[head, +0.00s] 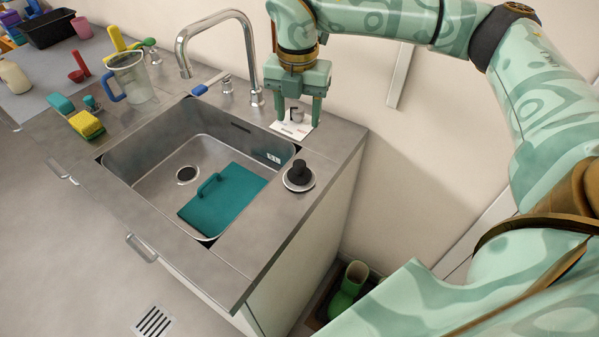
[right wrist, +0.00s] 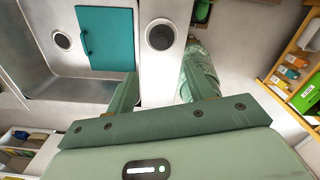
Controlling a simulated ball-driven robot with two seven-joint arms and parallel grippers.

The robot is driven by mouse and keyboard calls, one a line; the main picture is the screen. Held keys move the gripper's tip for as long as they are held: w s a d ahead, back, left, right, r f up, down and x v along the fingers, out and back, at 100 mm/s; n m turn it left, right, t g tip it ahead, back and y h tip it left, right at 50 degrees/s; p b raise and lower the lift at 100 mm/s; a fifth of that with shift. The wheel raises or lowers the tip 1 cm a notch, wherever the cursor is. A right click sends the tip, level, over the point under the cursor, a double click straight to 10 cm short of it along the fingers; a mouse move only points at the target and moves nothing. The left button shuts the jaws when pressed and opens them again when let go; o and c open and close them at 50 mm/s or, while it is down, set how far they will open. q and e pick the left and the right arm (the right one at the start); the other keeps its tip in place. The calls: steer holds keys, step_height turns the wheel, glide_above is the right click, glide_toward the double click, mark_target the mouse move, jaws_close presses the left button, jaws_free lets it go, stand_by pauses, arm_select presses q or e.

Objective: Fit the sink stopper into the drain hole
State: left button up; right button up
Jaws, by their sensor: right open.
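The sink stopper (head: 299,175), a dark knob on a pale-rimmed disc, stands on the counter right of the sink basin. It also shows in the right wrist view (right wrist: 160,36), beyond the fingertips. The drain hole (head: 187,174) is a dark round opening in the basin floor, left of a teal board with a handle (head: 222,197); it also shows in the right wrist view (right wrist: 62,40). My right gripper (head: 296,122) is open above the counter's back right corner, behind the stopper and apart from it. My left gripper is not in view.
The faucet (head: 183,52) arches over the back of the basin. A white card (head: 290,128) lies below my right gripper. A clear jug (head: 130,78) and a yellow sponge (head: 87,125) stand left of the sink. The counter in front of the stopper is clear.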

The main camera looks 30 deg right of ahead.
steer(key=b, duration=0.2)
glide_toward(300, 162)
steer(key=f, duration=0.5)
steer(key=shift+w+a+f, duration=0.15)
steer(key=shift+a, duration=0.05)
steer(key=f+b, duration=0.1)
steer(key=f, duration=0.4)
steer(key=shift+d+f, duration=0.1)
steer(key=shift+d, duration=0.1)
steer(key=c, duration=1)
